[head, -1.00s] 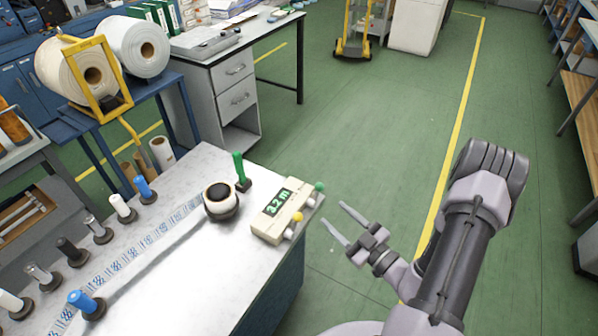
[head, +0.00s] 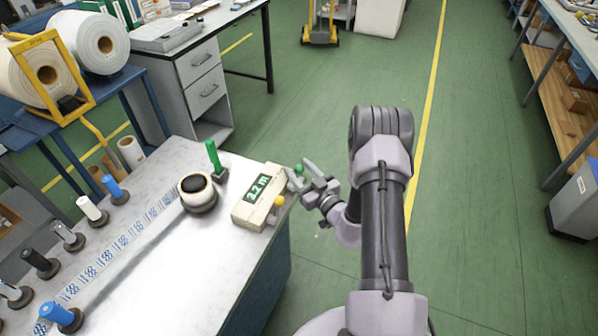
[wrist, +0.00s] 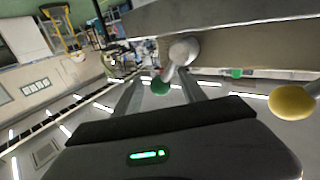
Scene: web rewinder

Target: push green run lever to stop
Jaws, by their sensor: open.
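The green ball knob of a lever (head: 299,168) sits at the right end of a cream counter box (head: 250,212) with a lit green display. My gripper (head: 301,173) is open at that end of the box. In the wrist view the green knob (wrist: 160,88) shows between the two fingers of my gripper (wrist: 164,80), on a grey stem; whether a finger touches it I cannot tell. A yellow ball knob (head: 279,201) is on the box's near side; it also shows in the wrist view (wrist: 292,102), outside the fingers, to the right.
A green upright handle (head: 212,156) stands behind a dark-based roll (head: 197,190) on the pale table (head: 165,270). Several capped spindles line the table's left side. White rolls (head: 90,42) rest on a blue stand. The green floor right of the table is open.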

